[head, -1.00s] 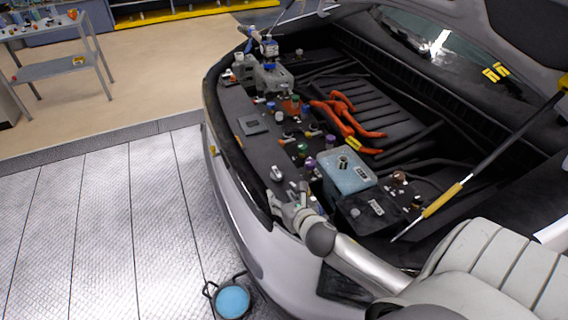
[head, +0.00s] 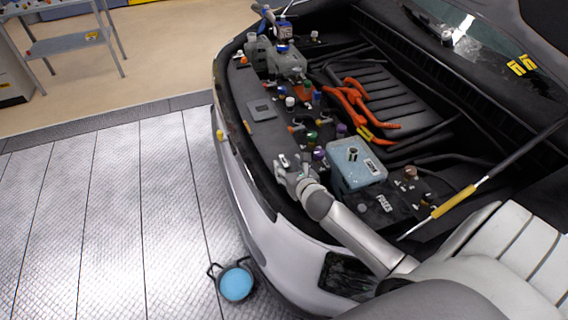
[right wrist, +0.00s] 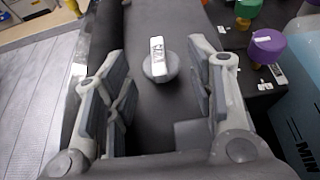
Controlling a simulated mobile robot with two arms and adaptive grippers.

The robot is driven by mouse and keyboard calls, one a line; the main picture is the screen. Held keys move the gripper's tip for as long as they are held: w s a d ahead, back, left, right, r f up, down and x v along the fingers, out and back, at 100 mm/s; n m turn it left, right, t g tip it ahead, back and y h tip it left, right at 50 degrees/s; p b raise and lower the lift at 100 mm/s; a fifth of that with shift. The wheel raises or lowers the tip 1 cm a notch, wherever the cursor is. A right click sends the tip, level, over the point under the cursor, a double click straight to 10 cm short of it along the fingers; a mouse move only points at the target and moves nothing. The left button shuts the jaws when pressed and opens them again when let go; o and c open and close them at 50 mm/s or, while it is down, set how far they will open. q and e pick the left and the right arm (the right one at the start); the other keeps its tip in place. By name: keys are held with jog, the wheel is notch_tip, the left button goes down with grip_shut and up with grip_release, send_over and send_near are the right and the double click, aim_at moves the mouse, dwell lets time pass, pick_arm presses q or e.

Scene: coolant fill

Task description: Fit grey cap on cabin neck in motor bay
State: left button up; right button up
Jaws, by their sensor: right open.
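A grey cap with a pale labelled tab (right wrist: 160,66) stands on the dark front ledge of the motor bay. It also shows in the head view (head: 284,160). My right gripper (right wrist: 155,90) is open, with its fingers on either side of the cap. A gap shows between the cap and each finger, and the gripper is empty. In the head view the right gripper (head: 287,171) reaches over the front ledge from the lower right. I cannot tell which of the small necks in the bay is the cabin neck. My left gripper is not in view.
A purple cap (right wrist: 266,46) and a green cap (right wrist: 247,8) stand right of the gripper. A blue tank (head: 356,162) is close on the right. Orange cables (head: 352,98) lie behind. A yellow-gripped prop (head: 454,202) slants at the right. A flat grey plate (head: 261,109) lies farther along the ledge.

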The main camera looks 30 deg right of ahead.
aim_at(285, 162)
jog(key=shift+w, duration=0.4)
jog(key=x, duration=0.3)
jog(key=shift+p, duration=0.4)
jog(key=shift+w+d+f, duration=0.15)
jog(key=shift+w+f, duration=0.15)
jog(key=shift+w, duration=0.15)
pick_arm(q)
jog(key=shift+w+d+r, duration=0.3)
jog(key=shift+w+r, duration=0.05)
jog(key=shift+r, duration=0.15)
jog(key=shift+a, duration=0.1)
pick_arm(e)
jog(key=c, duration=0.8)
jog(key=shift+o, duration=0.2)
jog(key=shift+r, duration=0.1)
